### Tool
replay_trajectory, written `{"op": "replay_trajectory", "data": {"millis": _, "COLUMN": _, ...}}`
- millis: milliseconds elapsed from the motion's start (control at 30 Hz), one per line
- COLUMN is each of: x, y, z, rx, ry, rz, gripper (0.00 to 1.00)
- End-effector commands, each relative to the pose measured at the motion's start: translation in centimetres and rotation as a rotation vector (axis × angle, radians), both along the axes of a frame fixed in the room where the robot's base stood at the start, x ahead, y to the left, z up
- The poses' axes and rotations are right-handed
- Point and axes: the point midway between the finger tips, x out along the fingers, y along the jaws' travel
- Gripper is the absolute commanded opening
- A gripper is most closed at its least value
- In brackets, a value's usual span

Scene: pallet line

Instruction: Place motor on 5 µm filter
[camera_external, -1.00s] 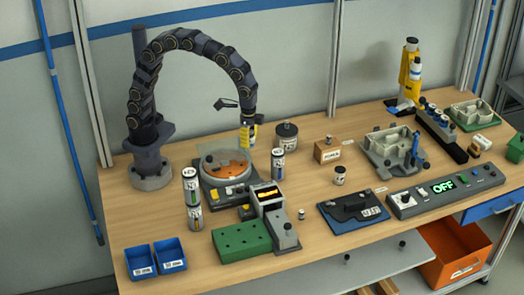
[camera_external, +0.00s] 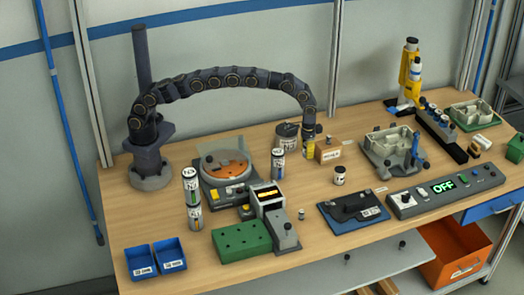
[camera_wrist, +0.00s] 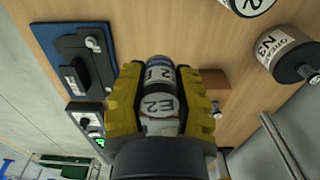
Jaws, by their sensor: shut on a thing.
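My gripper (camera_wrist: 160,95) has yellow fingers shut on a small cylinder (camera_wrist: 160,104) with a white label reading E2. In the external view my gripper (camera_external: 308,150) is low over the bench, between a dark-lidded canister (camera_external: 287,135) and a brown box (camera_external: 328,152). The held cylinder is hard to make out there. The canister also shows in the wrist view (camera_wrist: 287,52), labelled N3. No part is clearly marked as the motor or the 5 µm filter, so I cannot tell which they are.
A round orange plate fixture (camera_external: 222,168) stands to the left. Tall labelled canisters (camera_external: 278,164) (camera_external: 192,188) stand nearby. A small jar (camera_external: 340,175), a blue mat (camera_external: 335,227) and a control box (camera_external: 402,205) reading OFF lie to the right. The bench's front edge has some free room.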

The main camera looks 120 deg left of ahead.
Motion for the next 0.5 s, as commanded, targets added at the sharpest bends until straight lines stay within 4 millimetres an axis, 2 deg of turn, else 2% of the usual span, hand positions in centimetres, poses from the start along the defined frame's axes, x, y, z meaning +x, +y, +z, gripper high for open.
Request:
{"op": "replay_trajectory", "data": {"millis": 33, "x": 0.0, "y": 1.5, "z": -1.3, "rx": -0.001, "ry": 0.004, "rz": 0.045, "gripper": 0.0}}
{"op": "replay_trajectory", "data": {"millis": 100, "x": -0.1, "y": 3.2, "z": -2.4, "rx": 0.0, "ry": 0.001, "rz": 0.099, "gripper": 0.0}}
{"op": "replay_trajectory", "data": {"millis": 200, "x": -0.3, "y": 4.9, "z": -3.6, "rx": -0.001, "ry": 0.0, "rz": 0.153, "gripper": 0.0}}
{"op": "replay_trajectory", "data": {"millis": 333, "x": -0.4, "y": 6.0, "z": -4.5, "rx": -0.001, "ry": -0.003, "rz": 0.189, "gripper": 0.0}}
{"op": "replay_trajectory", "data": {"millis": 500, "x": -0.6, "y": 6.2, "z": -6.5, "rx": -0.003, "ry": 0.003, "rz": 0.197, "gripper": 0.0}}
